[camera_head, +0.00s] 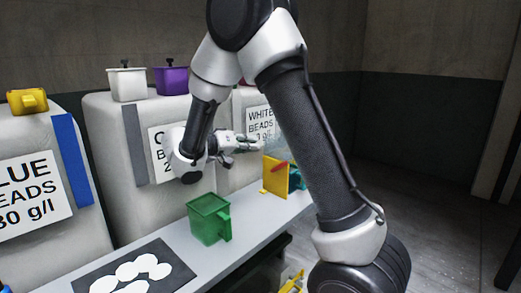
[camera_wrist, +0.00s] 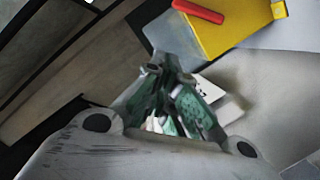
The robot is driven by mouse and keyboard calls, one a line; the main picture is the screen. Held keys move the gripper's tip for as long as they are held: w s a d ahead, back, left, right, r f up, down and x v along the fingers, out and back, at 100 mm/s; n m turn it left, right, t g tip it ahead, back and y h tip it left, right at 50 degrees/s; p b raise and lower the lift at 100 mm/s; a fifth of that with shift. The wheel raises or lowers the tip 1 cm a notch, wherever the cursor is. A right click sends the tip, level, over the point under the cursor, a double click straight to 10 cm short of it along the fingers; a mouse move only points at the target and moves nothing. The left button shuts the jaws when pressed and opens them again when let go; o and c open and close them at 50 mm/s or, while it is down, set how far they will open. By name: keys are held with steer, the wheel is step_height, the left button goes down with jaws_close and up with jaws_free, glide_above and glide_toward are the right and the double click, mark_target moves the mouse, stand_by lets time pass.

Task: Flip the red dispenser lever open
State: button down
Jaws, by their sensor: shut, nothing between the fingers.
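The red lever (camera_head: 279,167) is a short bar on the yellow dispenser plate (camera_head: 274,184), at the far end of the bench. In the wrist view the red lever (camera_wrist: 198,11) lies along the upper edge of the yellow plate (camera_wrist: 235,30), partly cut by the frame. My gripper (camera_head: 258,147) is just left of and above the plate in the head view. In the wrist view my gripper (camera_wrist: 171,72) is shut and empty, its tips below the lever with a visible gap in the picture. I cannot tell the depth between them.
A green jug (camera_head: 208,219) stands on the grey bench (camera_head: 185,245). A dark mat (camera_head: 92,274) with white discs lies at the front. Large bead containers (camera_head: 103,130) line the wall behind. A teal object (camera_head: 296,179) sits behind the yellow plate. Open floor lies to the right.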

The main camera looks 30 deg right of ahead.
glide_above(279, 167)
steer(key=w+a, duration=0.2)
steer(key=f, duration=0.2)
steer(key=shift+s+d+f, duration=0.2)
steer(key=shift+s+f, duration=0.45)
steer(key=shift+f, duration=0.05)
steer(key=shift+s+d+f, duration=0.15)
steer(key=shift+s+f, duration=0.5)
steer(key=shift+f, duration=0.05)
